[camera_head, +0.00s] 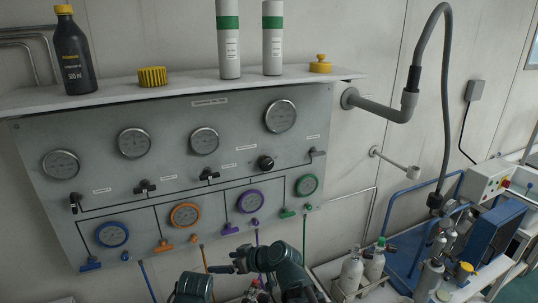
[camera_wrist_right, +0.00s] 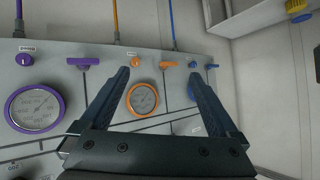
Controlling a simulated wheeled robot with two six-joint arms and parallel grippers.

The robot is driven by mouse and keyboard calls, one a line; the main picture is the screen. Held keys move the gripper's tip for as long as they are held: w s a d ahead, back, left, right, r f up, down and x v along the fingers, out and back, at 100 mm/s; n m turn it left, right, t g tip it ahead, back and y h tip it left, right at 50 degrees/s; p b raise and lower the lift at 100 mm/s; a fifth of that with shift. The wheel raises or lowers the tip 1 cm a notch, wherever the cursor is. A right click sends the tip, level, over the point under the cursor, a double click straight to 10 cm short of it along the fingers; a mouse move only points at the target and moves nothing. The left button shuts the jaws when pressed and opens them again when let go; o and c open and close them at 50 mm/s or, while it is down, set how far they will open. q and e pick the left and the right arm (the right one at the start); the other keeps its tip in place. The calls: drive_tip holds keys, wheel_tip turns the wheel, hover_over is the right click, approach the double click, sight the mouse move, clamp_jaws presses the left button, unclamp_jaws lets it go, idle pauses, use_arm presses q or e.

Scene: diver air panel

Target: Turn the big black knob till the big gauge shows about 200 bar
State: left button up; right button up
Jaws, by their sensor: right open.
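The big black knob (camera_head: 265,162) sits on the grey panel (camera_head: 190,110), right of its middle. The big gauge (camera_head: 280,116) is above it, with a white dial; its needle is too small to read. My right gripper (camera_head: 228,264) is low in front of the panel, below and left of the knob and apart from it. In the right wrist view my right gripper (camera_wrist_right: 158,73) is open, with nothing between its fingers. That view shows the panel's lower part upside down; neither the big knob nor the big gauge is in it. My left gripper is not in view.
Lower gauges are blue (camera_head: 112,234), orange (camera_head: 185,215), purple (camera_head: 249,200) and green (camera_head: 307,185), with coloured handles and hoses below. A shelf (camera_head: 120,97) with bottles juts out above. Cylinders (camera_head: 351,272) stand lower right.

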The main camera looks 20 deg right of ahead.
drive_tip(key=w+d+r+m+t+p, duration=0.2)
drive_tip(key=w+d+r+t, duration=0.35)
drive_tip(key=d+r, duration=0.45)
drive_tip(key=m+t+h+p, duration=0.2)
drive_tip(key=m+t+h, duration=0.1)
drive_tip(key=t+h, duration=0.15)
approach(268, 166)
drive_tip(key=shift+h, duration=0.45)
drive_tip(key=w, duration=0.3)
drive_tip(key=w+a, duration=0.1)
drive_tip(key=w, duration=0.2)
drive_tip(key=w+a, duration=0.1)
drive_tip(key=w, duration=0.2)
drive_tip(key=shift+w+r, duration=0.1)
drive_tip(key=shift+r, duration=0.15)
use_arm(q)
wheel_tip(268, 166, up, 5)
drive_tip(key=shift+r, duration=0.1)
use_arm(e)
drive_tip(key=shift+c, duration=0.3)
drive_tip(key=c, duration=1.3)
